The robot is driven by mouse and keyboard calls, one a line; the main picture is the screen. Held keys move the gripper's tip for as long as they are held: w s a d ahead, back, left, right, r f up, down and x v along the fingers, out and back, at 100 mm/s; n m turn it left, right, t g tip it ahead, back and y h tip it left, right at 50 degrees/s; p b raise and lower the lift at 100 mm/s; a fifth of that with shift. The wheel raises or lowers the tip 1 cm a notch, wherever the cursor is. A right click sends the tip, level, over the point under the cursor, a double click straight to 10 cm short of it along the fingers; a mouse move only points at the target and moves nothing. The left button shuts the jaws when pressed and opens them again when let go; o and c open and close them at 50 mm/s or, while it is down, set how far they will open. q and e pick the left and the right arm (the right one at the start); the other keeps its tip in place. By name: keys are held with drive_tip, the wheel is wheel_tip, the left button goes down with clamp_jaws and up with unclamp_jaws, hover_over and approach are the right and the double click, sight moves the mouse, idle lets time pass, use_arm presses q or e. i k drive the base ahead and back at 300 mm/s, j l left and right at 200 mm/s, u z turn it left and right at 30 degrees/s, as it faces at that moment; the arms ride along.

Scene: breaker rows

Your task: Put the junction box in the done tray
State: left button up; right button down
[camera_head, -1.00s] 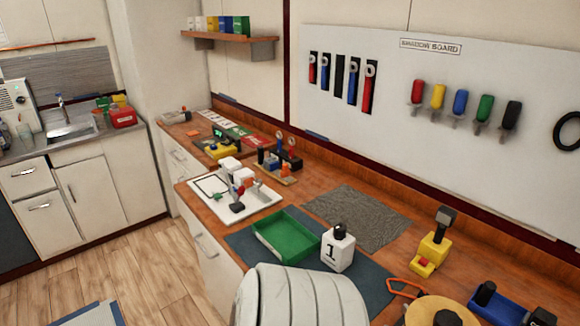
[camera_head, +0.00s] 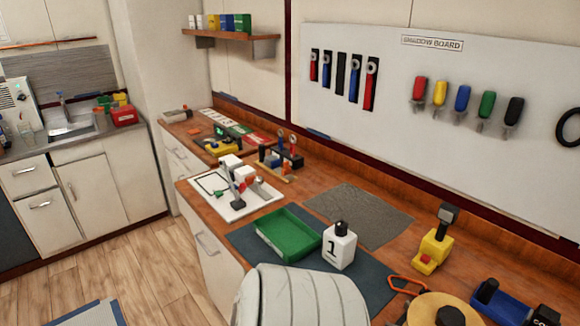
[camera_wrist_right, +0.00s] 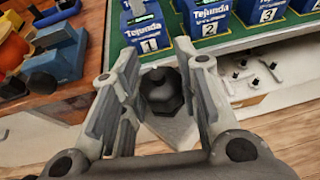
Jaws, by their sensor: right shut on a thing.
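My right gripper (camera_wrist_right: 158,65) is in the right wrist view, its two fingers on either side of a light grey piece with a dark many-sided knob (camera_wrist_right: 160,92), which I take to be the junction box. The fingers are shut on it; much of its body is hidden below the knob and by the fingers. In the head view a green tray (camera_head: 287,236), which looks like the done tray, lies empty on the blue-grey mat (camera_head: 362,276). A white box with a black knob and a "1" (camera_head: 338,246) stands beside it. My left gripper is not in view.
Blue numbered boxes (camera_wrist_right: 208,24) stand in a row on a green surface just beyond the right gripper. Small fittings (camera_wrist_right: 250,75) lie on a white surface to the right. A yellow tool (camera_head: 433,248) and a spool (camera_head: 440,309) stand right of the mat. The grey textured mat (camera_head: 358,216) is clear.

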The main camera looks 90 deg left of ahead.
sight(285, 237)
drive_tip(key=k+j+u, duration=0.1)
drive_tip(key=k+j, duration=0.25)
drive_tip(key=j, duration=0.3)
drive_tip(key=k+j+u, duration=0.15)
drive_tip(key=k+j, duration=0.2)
drive_tip(key=j, duration=0.3)
drive_tip(key=k+j+u, duration=0.15)
drive_tip(key=j, duration=0.2)
drive_tip(key=k+j, duration=0.15)
drive_tip(key=j, duration=0.2)
drive_tip(key=k+j+u, duration=0.15)
drive_tip(key=j, duration=0.2)
